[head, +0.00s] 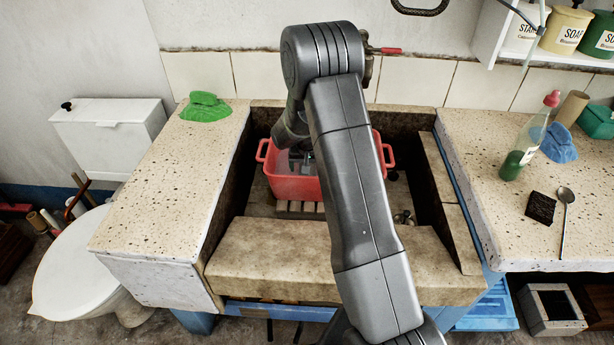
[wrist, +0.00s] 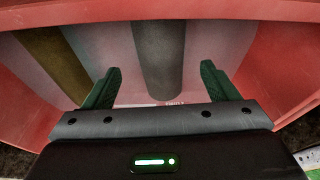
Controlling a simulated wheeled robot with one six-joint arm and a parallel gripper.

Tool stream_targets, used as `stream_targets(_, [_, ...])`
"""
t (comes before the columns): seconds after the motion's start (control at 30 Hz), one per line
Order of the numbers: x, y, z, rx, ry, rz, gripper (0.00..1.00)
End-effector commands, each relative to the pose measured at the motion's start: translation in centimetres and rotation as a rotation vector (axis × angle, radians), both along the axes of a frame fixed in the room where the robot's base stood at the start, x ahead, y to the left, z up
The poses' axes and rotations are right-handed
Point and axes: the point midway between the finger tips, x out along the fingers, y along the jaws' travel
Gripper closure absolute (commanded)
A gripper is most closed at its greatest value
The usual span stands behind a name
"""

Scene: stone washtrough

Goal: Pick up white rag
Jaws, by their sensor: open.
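I cannot make out a white rag for certain in either view. My gripper (head: 302,160) reaches down into the red basin (head: 291,188) in the stone trough, partly hidden by my arm. In the wrist view my gripper (wrist: 160,68) is open, its two green-padded fingers apart. The red basin's wall (wrist: 285,55) surrounds it there. Between and beyond the fingers are a grey cylinder (wrist: 158,60) and a pale surface (wrist: 105,48). I cannot tell whether that surface is cloth or the basin's inside. A brownish bar (wrist: 55,58) lies to the left.
A green rag (head: 204,107) lies on the left counter and a blue rag (head: 560,144) on the right one. A bottle (head: 524,147), dark sponge (head: 540,208) and spoon (head: 565,218) are also at right. The trough's stone front edge (head: 270,262) is clear.

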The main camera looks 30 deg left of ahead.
Motion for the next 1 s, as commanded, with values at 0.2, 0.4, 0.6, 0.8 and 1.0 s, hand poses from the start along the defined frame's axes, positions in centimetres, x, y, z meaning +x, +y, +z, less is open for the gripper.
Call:
stream_targets(0.2, [0.2, 0.2, -1.2, 0.0, 0.0, 0.0, 0.2])
stream_targets(0.4, [0.5, 0.7, -3.8, -0.001, 0.002, 0.0, 0.2])
stream_targets(0.6, [1.0, 1.0, -5.5, 0.0, 0.0, 0.0, 0.2])
stream_targets(0.8, [1.1, 1.1, -5.6, 0.001, -0.001, 0.0, 0.2])
stream_targets(1.0, [1.0, 1.1, -5.6, 0.001, -0.001, 0.0, 0.47])
